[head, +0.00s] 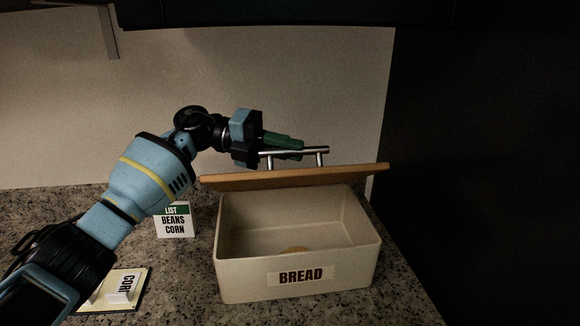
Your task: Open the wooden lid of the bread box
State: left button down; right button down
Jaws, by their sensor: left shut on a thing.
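The bread box (235,268) is a cream bin labelled BREAD, standing on the granite counter with its top open to view. The wooden lid (330,175) is raised above the box's back part and tilted a little, its right end near the rear right rim. A metal bar handle (318,150) stands on top of the lid. My left gripper (283,146) comes from the left and is shut on the handle's left part. A small tan thing (296,249) lies inside the box, partly hidden by the front wall. My right gripper is not in view.
A card reading LIST, BEANS, CORN (174,222) stands left of the box. A board with a white piece marked COR (122,290) lies at the front left, partly behind my arm. A dark cabinet side (490,160) closes off the right.

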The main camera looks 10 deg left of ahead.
pick_arm(q)
jog(key=shift+w+a+r+n, duration=0.15)
jog(key=shift+w+r+n, duration=0.25)
jog(key=shift+w+r, duration=0.2)
jog(key=c, duration=1.4)
grip_release()
jog(key=shift+s, duration=0.1)
jog(key=shift+f, duration=0.1)
